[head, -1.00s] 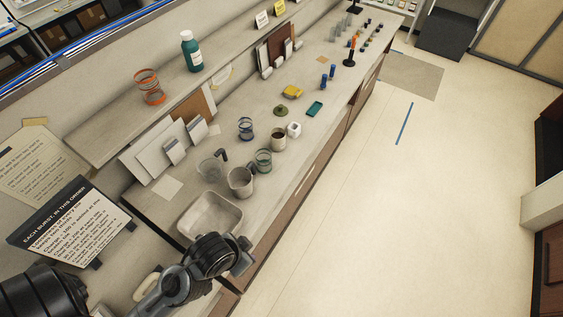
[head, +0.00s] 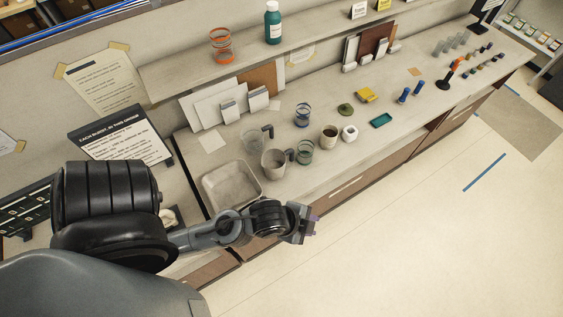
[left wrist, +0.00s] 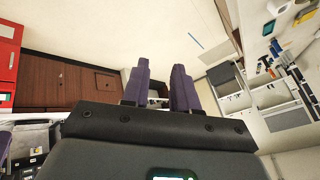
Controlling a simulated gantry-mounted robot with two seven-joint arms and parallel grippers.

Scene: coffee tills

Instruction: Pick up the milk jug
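Two jugs with dark handles stand on the counter (head: 330,170): a grey jug (head: 272,163) and, behind it, a clear jug (head: 251,142). I cannot tell from looks alone which is the milk jug. Both are upright and nothing holds them. My left gripper (head: 312,222) is off the counter's front edge, below and right of the grey jug in the head view, apart from it. In the left wrist view its two purple fingers (left wrist: 161,85) are spread with nothing between them; no jug shows there. My right gripper is not in view.
A shallow grey tray (head: 207,192) is left of the jugs. A green-banded glass (head: 304,152) stands close to the grey jug's right, with a blue-banded glass (head: 302,113) and a dark-filled cup (head: 328,137) nearby. A shelf (head: 185,80) runs behind. The floor (head: 400,260) in front is clear.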

